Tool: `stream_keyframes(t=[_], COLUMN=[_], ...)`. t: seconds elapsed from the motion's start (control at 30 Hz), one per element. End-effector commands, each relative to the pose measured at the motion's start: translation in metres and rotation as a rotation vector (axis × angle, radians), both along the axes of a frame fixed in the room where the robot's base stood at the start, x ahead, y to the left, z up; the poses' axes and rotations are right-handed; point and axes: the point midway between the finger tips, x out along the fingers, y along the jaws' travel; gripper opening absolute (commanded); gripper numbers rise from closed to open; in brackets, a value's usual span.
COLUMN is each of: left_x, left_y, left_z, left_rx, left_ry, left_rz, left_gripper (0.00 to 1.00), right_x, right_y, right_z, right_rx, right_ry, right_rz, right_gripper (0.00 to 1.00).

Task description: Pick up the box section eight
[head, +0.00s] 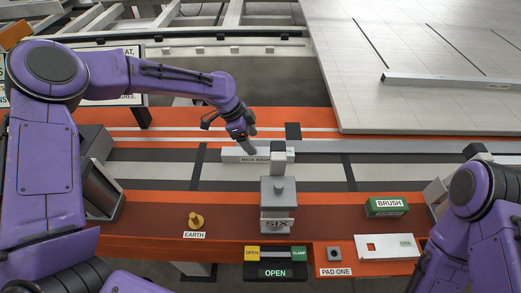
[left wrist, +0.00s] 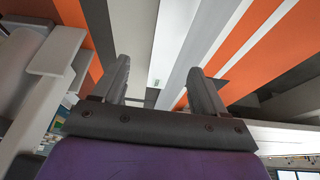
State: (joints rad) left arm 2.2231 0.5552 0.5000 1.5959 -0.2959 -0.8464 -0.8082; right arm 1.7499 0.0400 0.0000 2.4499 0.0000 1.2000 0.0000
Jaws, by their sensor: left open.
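A short pale box section (head: 232,155) lies across the striped bed of the jig, near the middle of the head view. Its label is small and partly blurred, seeming to end in "EIGHT". My left gripper (head: 249,147) is above and at this section, pointing down, with its fingers partly overlapping it in the picture. In the left wrist view the two fingers of my left gripper (left wrist: 163,82) stand apart, with a pale strip running between them. I cannot tell whether they touch the section. My right arm shows at the right edge, but its gripper is out of view.
A grey clamp block marked SIX (head: 278,205) stands just in front of the section. A green BRUSH box (head: 387,207), a brass EARTH knob (head: 195,221) and an OPEN/CLAMP button box (head: 275,262) sit along the orange front rail. A large pale panel (head: 420,45) lies behind right.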

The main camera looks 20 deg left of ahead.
Motion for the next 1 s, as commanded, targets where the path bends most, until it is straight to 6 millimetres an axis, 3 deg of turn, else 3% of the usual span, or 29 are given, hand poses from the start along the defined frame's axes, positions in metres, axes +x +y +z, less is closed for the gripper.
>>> stream_keyframes(t=[0.4, 0.67, 0.9, 1.0], left_x=[0.016, 0.018, 0.018, 0.018], left_y=[-0.015, -0.018, -0.018, -0.018], left_z=[-0.060, -0.065, -0.065, -0.065], left_rx=[0.000, 0.000, 0.000, -0.001], left_ry=[0.007, 0.003, 0.003, 0.003], left_rz=[0.000, 0.000, 0.000, 0.000], left_gripper=[0.72, 0.72, 0.00, 0.00], right_x=[0.000, 0.000, 0.000, 0.000], right_y=[0.000, 0.000, 0.000, 0.000], right_z=[0.021, 0.020, 0.020, 0.020], right_rx=[0.000, 0.000, 0.000, 0.000], right_ry=[0.000, 0.000, 0.000, 0.000], right_rz=[0.000, 0.000, 0.000, 0.000], right_gripper=[0.43, 0.43, 0.43, 0.43])
